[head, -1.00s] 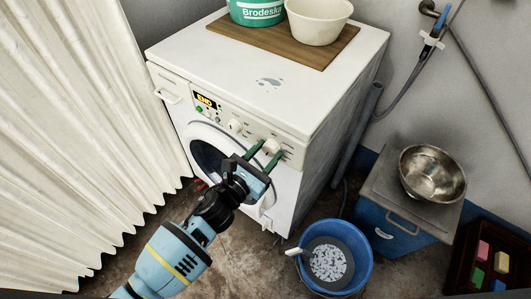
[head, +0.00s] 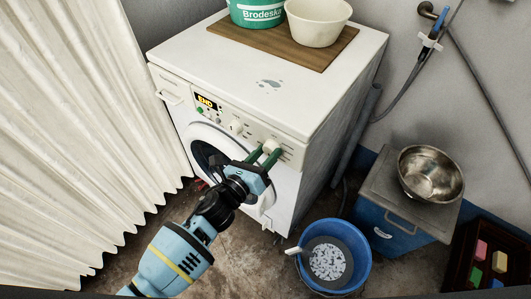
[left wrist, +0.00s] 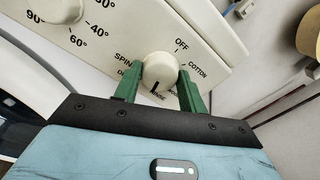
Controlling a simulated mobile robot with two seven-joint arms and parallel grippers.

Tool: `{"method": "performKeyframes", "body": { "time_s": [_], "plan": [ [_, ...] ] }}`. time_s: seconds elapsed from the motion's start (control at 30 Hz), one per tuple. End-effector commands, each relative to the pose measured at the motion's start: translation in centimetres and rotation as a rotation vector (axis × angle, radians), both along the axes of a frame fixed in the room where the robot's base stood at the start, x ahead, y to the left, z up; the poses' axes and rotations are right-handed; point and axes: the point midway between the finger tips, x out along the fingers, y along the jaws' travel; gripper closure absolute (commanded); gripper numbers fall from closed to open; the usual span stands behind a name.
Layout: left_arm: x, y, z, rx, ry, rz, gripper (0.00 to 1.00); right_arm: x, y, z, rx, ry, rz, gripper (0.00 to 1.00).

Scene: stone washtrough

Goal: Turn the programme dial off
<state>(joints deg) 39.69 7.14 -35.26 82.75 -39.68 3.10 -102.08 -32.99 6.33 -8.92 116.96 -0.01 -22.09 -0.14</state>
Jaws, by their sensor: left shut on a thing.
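The programme dial (left wrist: 160,72) is a round cream knob at the right of the washing machine's front panel. In the head view the dial (head: 270,146) is partly covered by my gripper. My left gripper (head: 267,155) has its green fingers shut on the dial, one on each side, as the left wrist view shows. The dial's dark mark points down in the left wrist view, towards a partly hidden label that ends like "RINSE". The OFF label (left wrist: 181,45) is above and to the right of the dial. My right gripper is in no view.
The washing machine (head: 235,62) shows END on its display (head: 206,101). A second knob (head: 236,126) sits left of the dial. A blue bucket (head: 364,270) stands on the floor at front right, beside a blue cabinet (head: 400,225). A pale curtain (head: 75,150) hangs at left.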

Motion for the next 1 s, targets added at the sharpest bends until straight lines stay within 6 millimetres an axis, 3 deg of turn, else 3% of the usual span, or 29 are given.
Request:
{"method": "performKeyframes", "body": {
  "time_s": [1.0],
  "plan": [
    [0.0, 0.0, 0.0, -0.781, 0.568, 0.0, 0.82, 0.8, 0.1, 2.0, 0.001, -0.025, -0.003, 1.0]
  ]
}}
